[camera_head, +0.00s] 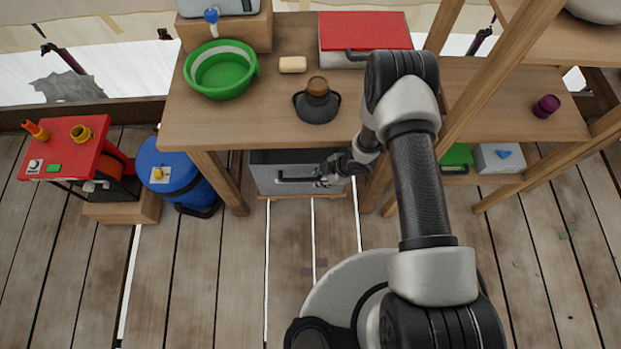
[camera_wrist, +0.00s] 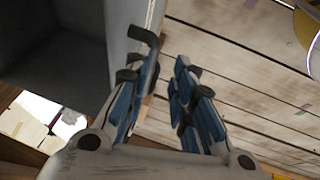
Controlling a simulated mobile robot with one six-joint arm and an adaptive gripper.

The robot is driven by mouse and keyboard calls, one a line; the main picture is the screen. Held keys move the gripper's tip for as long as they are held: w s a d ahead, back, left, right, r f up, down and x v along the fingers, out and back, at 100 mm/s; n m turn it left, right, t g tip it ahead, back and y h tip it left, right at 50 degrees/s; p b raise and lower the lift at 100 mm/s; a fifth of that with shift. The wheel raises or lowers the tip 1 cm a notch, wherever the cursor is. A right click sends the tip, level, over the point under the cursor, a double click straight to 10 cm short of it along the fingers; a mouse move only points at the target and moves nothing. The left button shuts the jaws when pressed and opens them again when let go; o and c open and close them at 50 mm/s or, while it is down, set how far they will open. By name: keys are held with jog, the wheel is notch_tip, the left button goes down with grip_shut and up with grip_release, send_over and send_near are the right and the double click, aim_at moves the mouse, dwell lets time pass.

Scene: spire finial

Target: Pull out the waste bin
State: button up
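The waste bin (camera_head: 275,171) is a grey box with a black bar handle (camera_head: 290,180) on its front. It sits low under the workbench. My gripper (camera_head: 326,180) is at the right end of the handle. In the wrist view, the bin's pale front panel (camera_wrist: 123,45) and dark interior are on the left, and the handle (camera_wrist: 144,38) sticks out by the left finger. My gripper (camera_wrist: 166,66) has its two blue-grey fingers apart with a gap between them. The left finger overlaps the handle, so I cannot tell whether they touch.
The wooden workbench (camera_head: 265,125) overhangs the bin, with a leg (camera_head: 222,185) on the left. A blue drum (camera_head: 180,177) and a red-topped machine (camera_head: 85,150) stand left. Shelving (camera_head: 540,120) is on the right. The plank floor (camera_head: 240,265) before the bin is clear.

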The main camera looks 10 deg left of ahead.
aim_at(308, 179)
jog(key=a+f+b, duration=0.1)
jog(key=a+f, duration=0.1)
jog(key=w+a+f+b, duration=0.1)
jog(key=a+f, duration=0.1)
jog(key=shift+a+f, duration=0.15)
jog(key=shift+f, duration=0.15)
jog(key=shift+c, duration=0.4)
grip_shut()
